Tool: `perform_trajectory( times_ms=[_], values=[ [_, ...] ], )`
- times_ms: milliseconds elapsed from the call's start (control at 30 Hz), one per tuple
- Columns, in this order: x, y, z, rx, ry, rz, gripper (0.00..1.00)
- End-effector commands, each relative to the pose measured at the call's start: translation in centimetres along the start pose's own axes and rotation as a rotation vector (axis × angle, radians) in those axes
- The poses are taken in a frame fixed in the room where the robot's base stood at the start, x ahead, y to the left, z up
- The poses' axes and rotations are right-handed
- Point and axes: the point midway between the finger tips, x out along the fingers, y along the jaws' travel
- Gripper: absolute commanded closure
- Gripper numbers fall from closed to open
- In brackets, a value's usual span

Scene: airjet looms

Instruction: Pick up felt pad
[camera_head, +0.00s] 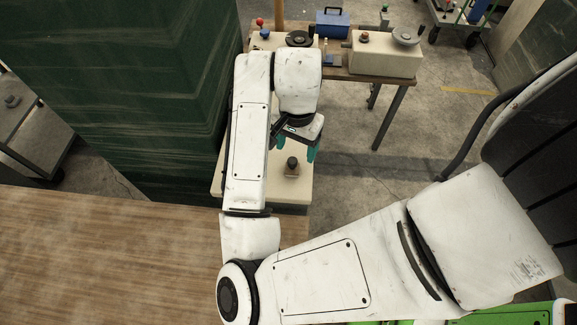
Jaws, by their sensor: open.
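I cannot make out a felt pad in this view; it may be hidden behind my arm or too small to tell. My gripper (311,152) has teal fingers and points down, partly hidden by its own wrist. It is open, and I see nothing between its fingers. It appears over or beside a cream-coloured block (301,192) with a dark knob (292,163) on top. I cannot tell its height above the block.
A work table (343,74) at the top holds a blue toolbox (332,23) and a cream machine part (384,56). A dark green block (130,80) stands left. A wooden tabletop (110,260) fills the lower left. Concrete floor (345,180) is clear right of my gripper.

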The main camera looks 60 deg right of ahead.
Motion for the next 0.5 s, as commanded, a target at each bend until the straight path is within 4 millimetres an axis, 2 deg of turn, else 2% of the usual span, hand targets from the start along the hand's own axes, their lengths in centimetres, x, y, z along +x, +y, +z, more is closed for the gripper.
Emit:
perform_trajectory(
  times_ms=[100,367,500],
  values=[
    [1.8,0.0,0.0,-0.003,0.0,0.001,0.29],
    [3.5,-0.3,0.0,-0.003,0.001,-0.001,0.29],
    [5.4,-0.8,0.2,-0.005,0.0,0.001,0.29]
  ],
)
